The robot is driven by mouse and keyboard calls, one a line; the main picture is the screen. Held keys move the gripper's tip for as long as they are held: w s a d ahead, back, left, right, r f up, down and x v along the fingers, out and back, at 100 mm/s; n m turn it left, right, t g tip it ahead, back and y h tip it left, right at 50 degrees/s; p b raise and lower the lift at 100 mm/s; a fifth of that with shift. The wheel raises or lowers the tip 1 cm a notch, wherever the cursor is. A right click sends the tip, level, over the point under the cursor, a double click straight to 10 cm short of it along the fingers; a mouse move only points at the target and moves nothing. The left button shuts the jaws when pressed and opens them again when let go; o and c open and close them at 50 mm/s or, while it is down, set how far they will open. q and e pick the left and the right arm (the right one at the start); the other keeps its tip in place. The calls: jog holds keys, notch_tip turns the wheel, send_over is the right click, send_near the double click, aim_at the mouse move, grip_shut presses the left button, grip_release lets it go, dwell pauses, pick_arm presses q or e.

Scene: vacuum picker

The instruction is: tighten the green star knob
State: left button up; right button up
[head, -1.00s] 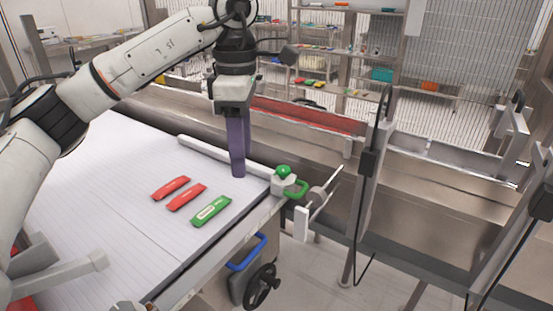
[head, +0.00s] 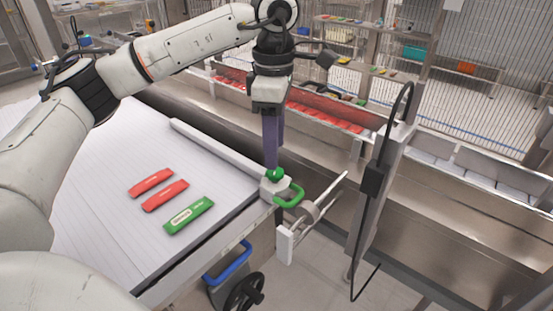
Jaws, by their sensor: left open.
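The green star knob (head: 275,175) sits on top of a pale block (head: 270,187) at the right end of a long white rail on the work surface. A green loop handle (head: 291,197) sticks out beside it. My left gripper (head: 272,168) comes down from above with its purple fingers pointing straight down. Its fingertips are at the knob and hide part of its top. The jaws are open; I cannot tell whether they touch the knob or stand around it. My right gripper is not in view.
Two red packets (head: 165,195) and a green packet (head: 189,215) lie on the white surface (head: 95,230). The white rail (head: 215,146) runs along its far edge. A metal post with a black cable (head: 372,180) stands to the right. A blue handle (head: 228,260) and black handwheel (head: 243,292) are below.

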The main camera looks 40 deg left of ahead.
aim_at(275, 176)
pick_arm(q)
notch_tip(275, 176, down, 5)
jog(key=shift+f, duration=0.1)
dwell(0.3)
jog(key=c, duration=1.1)
